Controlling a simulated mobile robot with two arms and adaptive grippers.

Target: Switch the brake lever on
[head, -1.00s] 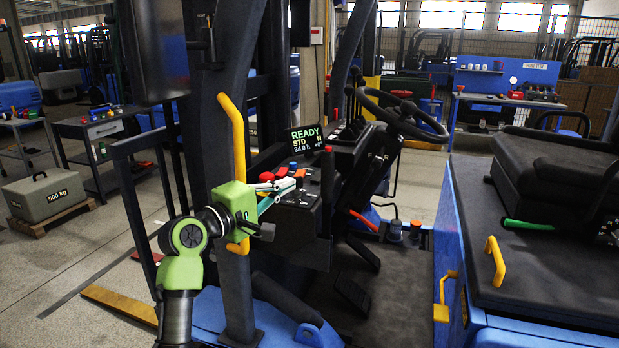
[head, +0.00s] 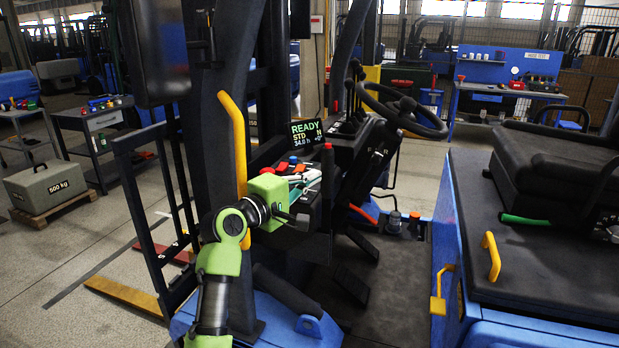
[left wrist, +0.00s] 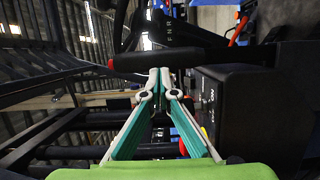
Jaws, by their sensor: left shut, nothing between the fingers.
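A black lever with a red tip (head: 328,160) stands upright at the near right side of the truck's console; it looks like the brake lever. In the left wrist view the same black lever (left wrist: 185,62) lies across the picture, red tip at left, just beyond my fingertips. My left gripper (head: 309,177) is over the console, left of the lever. In the left wrist view its teal and white fingers (left wrist: 159,76) are together with nothing between them. I cannot tell whether they touch the lever. My right gripper is not in view.
The console display (head: 307,133) reads READY. Red and blue knobs (head: 282,167) sit beside my gripper. A yellow grab handle (head: 237,140) on the dark post stands close to my left arm. The steering wheel (head: 402,110) is behind. The floor by the seat side is open.

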